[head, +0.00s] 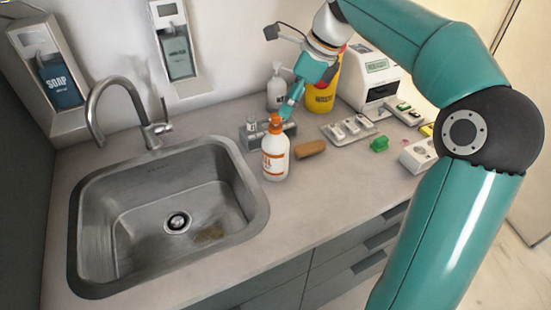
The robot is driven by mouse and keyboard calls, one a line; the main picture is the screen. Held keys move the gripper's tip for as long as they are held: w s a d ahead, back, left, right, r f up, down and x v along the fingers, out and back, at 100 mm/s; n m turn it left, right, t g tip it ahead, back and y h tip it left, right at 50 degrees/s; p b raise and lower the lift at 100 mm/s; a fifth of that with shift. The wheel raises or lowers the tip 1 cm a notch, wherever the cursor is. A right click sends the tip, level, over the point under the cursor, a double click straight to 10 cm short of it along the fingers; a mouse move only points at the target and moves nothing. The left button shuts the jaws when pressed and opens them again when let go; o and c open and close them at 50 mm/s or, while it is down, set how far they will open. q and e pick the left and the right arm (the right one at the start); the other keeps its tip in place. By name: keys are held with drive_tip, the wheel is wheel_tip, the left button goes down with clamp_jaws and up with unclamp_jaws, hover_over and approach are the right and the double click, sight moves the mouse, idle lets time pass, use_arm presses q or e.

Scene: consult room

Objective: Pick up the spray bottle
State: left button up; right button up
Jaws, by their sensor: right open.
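The spray bottle (275,158), white with an orange top and an orange label, stands upright on the counter just right of the sink. My right arm comes in from the right and reaches over the counter. My right gripper (288,108) is open, with its teal fingers close behind and to the right of the bottle's orange top. I cannot tell whether they touch it. The bottle's body shows clear of the gripper. My left gripper is not in view.
A steel sink (258,205) with a tall tap (150,132) lies left. A brown block (310,148), a pill blister tray (350,130), a green item (379,144) and a white device (372,78) are to the right. A grey pump bottle (275,92) and yellow container (322,98) stand behind.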

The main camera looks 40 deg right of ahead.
sight(276, 122)
drive_tip(key=shift+w+x, duration=0.2)
drive_tip(key=shift+x, duration=3.75)
drive_tip(key=shift+a+r, duration=0.1)
drive_tip(key=shift+a, duration=0.05)
clamp_jaws()
drive_tip(key=shift+r, duration=0.1)
